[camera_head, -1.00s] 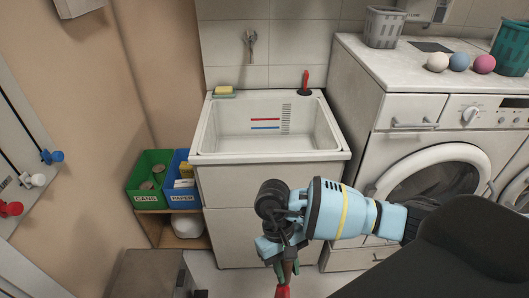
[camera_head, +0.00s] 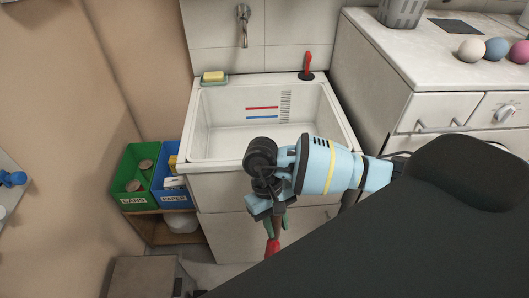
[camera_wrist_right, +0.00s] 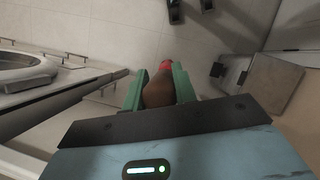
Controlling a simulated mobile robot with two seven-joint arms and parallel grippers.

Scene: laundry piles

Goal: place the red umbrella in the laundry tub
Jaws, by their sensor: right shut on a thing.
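The red umbrella (camera_head: 272,246) hangs pointing down from my right gripper (camera_head: 275,222), in front of the laundry tub. In the right wrist view, the green fingers of my right gripper (camera_wrist_right: 158,88) are shut on its brown handle (camera_wrist_right: 158,92), with a bit of red (camera_wrist_right: 167,65) beyond. Most of the umbrella is hidden. The white laundry tub (camera_head: 198,133) is behind the gripper, at the middle of the head view. Its basin looks empty, with a red and a blue line on the back wall. My left gripper is not in view.
A yellow sponge (camera_head: 213,76) and a red-handled plunger (camera_head: 307,66) sit on the tub's back rim. A washing machine (camera_head: 400,85) stands at right. Green (camera_head: 133,178) and blue (camera_head: 172,195) bins stand at left. A tap (camera_head: 243,25) is above the basin.

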